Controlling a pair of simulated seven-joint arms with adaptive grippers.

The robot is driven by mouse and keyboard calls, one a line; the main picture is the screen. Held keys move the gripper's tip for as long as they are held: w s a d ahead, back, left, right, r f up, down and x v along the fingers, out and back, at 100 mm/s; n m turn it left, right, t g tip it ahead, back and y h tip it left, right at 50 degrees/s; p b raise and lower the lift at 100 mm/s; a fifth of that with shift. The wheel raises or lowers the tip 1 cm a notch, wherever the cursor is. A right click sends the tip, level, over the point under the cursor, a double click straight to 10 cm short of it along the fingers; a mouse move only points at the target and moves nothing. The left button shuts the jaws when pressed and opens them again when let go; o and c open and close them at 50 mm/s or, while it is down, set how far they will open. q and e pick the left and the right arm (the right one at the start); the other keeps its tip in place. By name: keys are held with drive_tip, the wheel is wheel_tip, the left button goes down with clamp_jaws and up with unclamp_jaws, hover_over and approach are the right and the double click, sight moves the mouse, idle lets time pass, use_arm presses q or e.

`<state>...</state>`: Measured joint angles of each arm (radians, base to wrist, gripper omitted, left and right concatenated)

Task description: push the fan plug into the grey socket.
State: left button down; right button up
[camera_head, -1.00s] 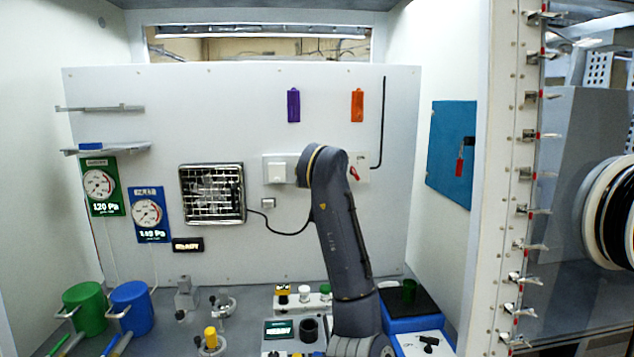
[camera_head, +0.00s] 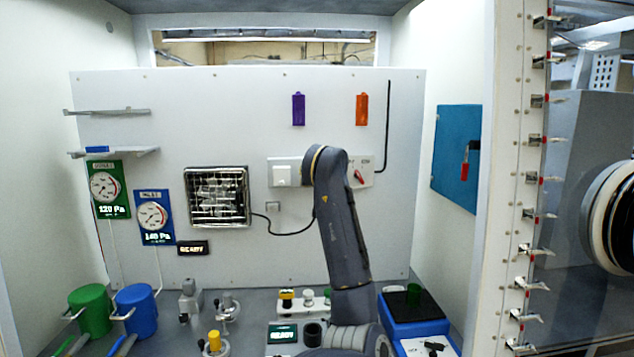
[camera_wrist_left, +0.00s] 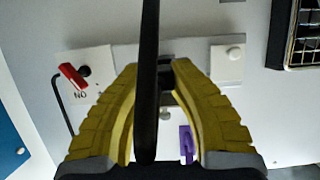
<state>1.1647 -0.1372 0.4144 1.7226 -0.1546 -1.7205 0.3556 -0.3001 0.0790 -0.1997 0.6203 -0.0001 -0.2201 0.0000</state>
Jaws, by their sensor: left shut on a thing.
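My left arm reaches up across the back wall in the head view, and its wrist hides the gripper there. In the left wrist view my left gripper (camera_wrist_left: 165,66), with yellow fingers, is shut on a small dark piece, apparently the fan plug, mostly hidden between the fingertips. A black cable (camera_wrist_left: 149,60) runs across the middle of that view in front of the fingers. The fan (camera_head: 218,197) is on the back wall, and its black cable (camera_head: 293,232) runs behind my arm. My right gripper is out of view.
A white switch plate (camera_head: 283,173) is left of my wrist, and a red switch (camera_head: 359,177) is right of it. Purple (camera_head: 298,109) and orange (camera_head: 362,109) tags hang above. Cups and small fittings crowd the bench below.

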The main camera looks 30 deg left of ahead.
use_arm(q)
drive_tip(key=shift+w+a, duration=0.3)
drive_tip(key=shift+w+a, duration=0.8)
drive_tip(key=shift+w, duration=0.35)
idle(2.1)
drive_tip(key=c, duration=1.1)
unclamp_jaws()
drive_tip(key=v, duration=1.2)
drive_tip(key=shift+r, duration=0.1)
